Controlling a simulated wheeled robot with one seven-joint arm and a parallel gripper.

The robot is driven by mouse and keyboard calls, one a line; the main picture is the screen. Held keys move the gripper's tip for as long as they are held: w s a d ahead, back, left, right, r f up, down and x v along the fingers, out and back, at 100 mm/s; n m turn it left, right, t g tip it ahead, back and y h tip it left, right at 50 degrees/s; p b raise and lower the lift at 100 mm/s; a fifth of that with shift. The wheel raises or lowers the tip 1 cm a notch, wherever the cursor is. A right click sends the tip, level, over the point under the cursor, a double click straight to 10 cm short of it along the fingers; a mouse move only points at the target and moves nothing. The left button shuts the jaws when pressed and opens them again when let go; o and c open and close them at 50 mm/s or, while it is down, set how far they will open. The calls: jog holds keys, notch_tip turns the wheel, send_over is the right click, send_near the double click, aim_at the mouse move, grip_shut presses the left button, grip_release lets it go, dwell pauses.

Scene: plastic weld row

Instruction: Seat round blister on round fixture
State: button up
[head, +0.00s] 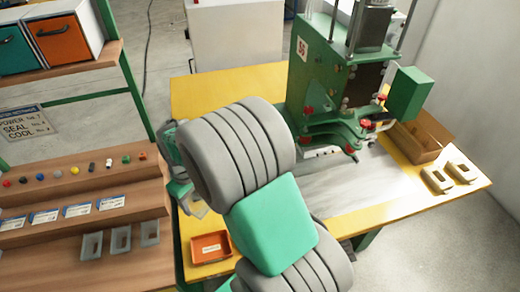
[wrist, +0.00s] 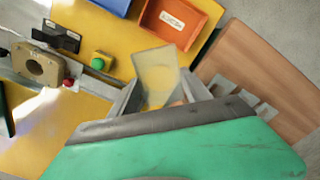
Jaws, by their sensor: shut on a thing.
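My gripper (wrist: 157,100) is shut on a thin translucent blister (wrist: 155,68) in the wrist view. The blister has a squarish outline, stands out beyond the fingers, and yellow shows through its middle. A tan fixture with a round opening (wrist: 36,68) lies to the left in the wrist view, apart from the blister. My own wrist covers the lower part of that view. In the head view my arm hides the round fixture, and the blister cannot be made out.
An orange labelled tray (wrist: 181,20) and a blue tray (wrist: 110,4) lie beyond the blister. A green button (wrist: 98,63) sits between fixture and blister. The green press (head: 325,75), a cardboard box (head: 420,148) and two beige fixtures (head: 437,181) stand to the right.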

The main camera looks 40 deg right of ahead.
jog(key=w+d+n, duration=0.2)
jog(key=d, duration=0.6)
jog(key=w+d+n, duration=0.2)
jog(key=d+n, duration=0.1)
jog(key=d, duration=0.5)
jog(key=s+d+f+n+b, duration=0.1)
jog(key=d+f+n, duration=0.1)
jog(key=d, duration=0.6)
jog(key=s+d+f+n+b, duration=0.1)
jog(key=s+d+f+n, duration=0.1)
jog(key=d+f, duration=0.2)
jog(key=shift+s+d+f+n, duration=0.25)
jog(key=shift+d+n, duration=0.15)
jog(key=shift+d, duration=1.45)
jog(key=shift+d+b, duration=0.1)
jog(key=shift+b, duration=0.2)
jog(key=shift+s+f+b, duration=0.1)
jog(key=shift+f+b, duration=0.9)
jog(key=shift+f, duration=0.4)
